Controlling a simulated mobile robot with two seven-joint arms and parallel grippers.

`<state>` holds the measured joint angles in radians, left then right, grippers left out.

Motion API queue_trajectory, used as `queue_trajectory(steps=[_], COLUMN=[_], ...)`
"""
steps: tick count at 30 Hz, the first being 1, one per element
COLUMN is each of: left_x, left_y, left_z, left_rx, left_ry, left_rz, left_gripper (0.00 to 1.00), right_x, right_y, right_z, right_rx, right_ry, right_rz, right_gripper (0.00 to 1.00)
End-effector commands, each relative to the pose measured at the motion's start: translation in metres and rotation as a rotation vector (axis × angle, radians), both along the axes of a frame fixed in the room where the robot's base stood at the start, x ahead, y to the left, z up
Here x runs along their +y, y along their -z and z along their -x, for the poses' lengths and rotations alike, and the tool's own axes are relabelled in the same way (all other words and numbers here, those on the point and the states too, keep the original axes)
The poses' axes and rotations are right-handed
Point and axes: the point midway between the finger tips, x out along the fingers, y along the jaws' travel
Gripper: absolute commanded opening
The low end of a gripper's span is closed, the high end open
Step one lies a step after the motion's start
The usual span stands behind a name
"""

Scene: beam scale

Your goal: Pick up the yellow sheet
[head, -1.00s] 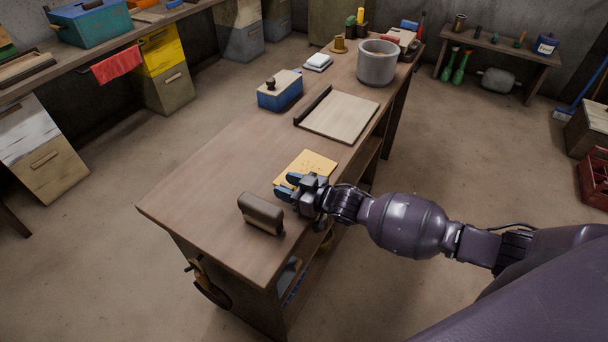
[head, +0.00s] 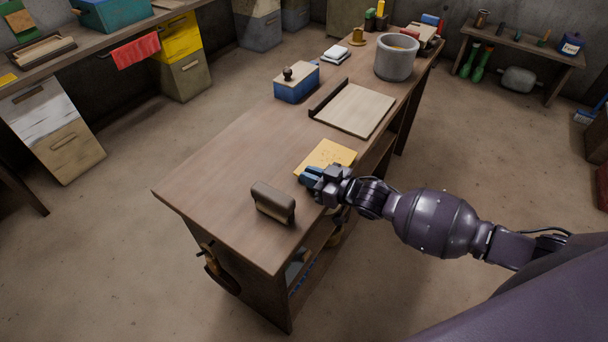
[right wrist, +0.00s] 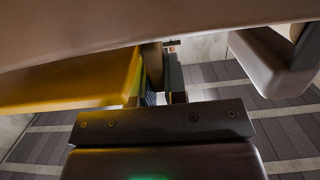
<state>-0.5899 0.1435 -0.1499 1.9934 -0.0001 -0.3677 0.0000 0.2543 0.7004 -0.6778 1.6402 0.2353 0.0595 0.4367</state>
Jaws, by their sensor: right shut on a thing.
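The yellow sheet (head: 326,154) lies near the right edge of the wooden workbench (head: 222,178), a small dark-yellow rectangle in the head view. My right gripper (head: 309,177) is at the sheet's near edge, its blue-tipped fingers closed together on it. The fingers cover the near corner. I cannot see the sheet clearly raised off the bench. The right wrist view shows a yellow surface at the left and close, dark gripper parts, but the grip itself is hard to make out there. My left gripper is not in view.
A dark brown block-like object (head: 273,202) stands just left of my right gripper. Beyond the sheet are a pale board (head: 355,110) with a dark edge, a blue box (head: 296,84) and a grey pot (head: 396,58). The bench's left middle is clear.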

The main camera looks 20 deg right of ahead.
Motion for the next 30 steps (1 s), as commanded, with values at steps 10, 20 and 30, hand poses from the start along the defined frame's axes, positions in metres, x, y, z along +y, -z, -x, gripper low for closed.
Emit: queue_trajectory(steps=[10, 20, 30], left_x=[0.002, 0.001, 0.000], left_y=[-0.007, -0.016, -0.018], left_z=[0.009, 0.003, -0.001], left_rx=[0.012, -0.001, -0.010], left_ry=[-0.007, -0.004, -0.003], left_rz=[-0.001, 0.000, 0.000], left_gripper=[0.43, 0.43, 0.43], right_x=[-0.045, -0.067, -0.073], right_y=[-0.038, -0.057, -0.053], right_z=[0.058, 0.086, 0.082], right_rx=[0.000, -0.001, -0.004], right_ry=[0.000, 0.000, 0.043], right_rz=[0.002, 0.000, -0.005], right_gripper=[0.00, 0.00, 0.00])
